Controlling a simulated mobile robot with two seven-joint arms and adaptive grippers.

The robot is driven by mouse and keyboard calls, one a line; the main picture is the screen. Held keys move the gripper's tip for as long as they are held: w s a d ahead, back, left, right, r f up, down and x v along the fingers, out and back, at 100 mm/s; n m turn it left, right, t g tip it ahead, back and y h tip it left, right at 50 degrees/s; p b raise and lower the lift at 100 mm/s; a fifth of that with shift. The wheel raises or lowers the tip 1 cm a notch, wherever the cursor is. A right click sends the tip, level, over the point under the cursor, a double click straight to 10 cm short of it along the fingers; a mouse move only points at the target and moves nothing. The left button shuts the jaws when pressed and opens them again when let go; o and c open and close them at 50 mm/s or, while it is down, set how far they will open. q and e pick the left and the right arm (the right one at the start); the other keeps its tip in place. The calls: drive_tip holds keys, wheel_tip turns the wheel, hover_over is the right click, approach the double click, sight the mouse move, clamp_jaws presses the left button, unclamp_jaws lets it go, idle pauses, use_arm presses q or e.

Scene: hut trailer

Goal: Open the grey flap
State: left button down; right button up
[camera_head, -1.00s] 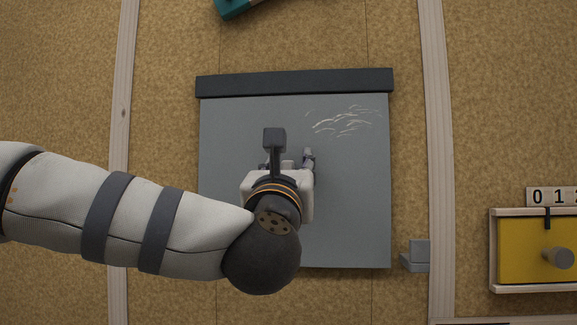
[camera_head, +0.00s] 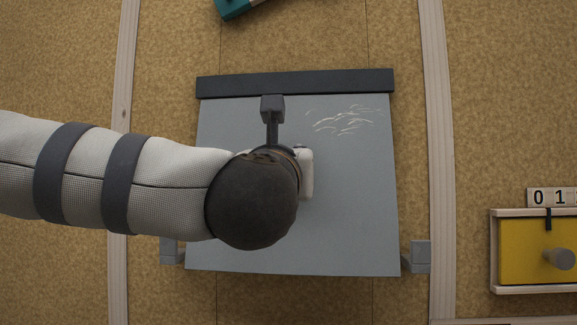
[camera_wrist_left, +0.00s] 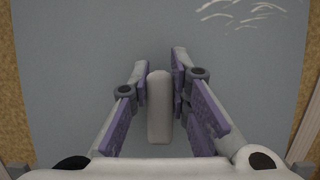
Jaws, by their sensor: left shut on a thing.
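The grey flap (camera_head: 350,200) hangs below a dark strip (camera_head: 295,82) along its top edge. White scratch marks show at its upper right. Its lower edge looks wider than its top, so it seems tilted out towards me. In the left wrist view a pale upright handle (camera_wrist_left: 160,118) stands on the flap (camera_wrist_left: 90,50). My left gripper (camera_wrist_left: 160,80) is shut on this handle, with purple-padded fingers on both sides. My right gripper is not in view.
Grey brackets flank the flap's lower corners, one at the left (camera_head: 168,252) and one at the right (camera_head: 420,256). A yellow drawer (camera_head: 525,250) with a round knob sits at the lower right. A teal object (camera_head: 234,8) is at the top edge. Wooden battens run up both sides.

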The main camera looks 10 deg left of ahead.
use_arm(q)
drive_tip(key=s+r+g, duration=0.4)
drive_tip(key=g, duration=0.1)
drive_tip(key=shift+s, duration=0.3)
idle(0.4)
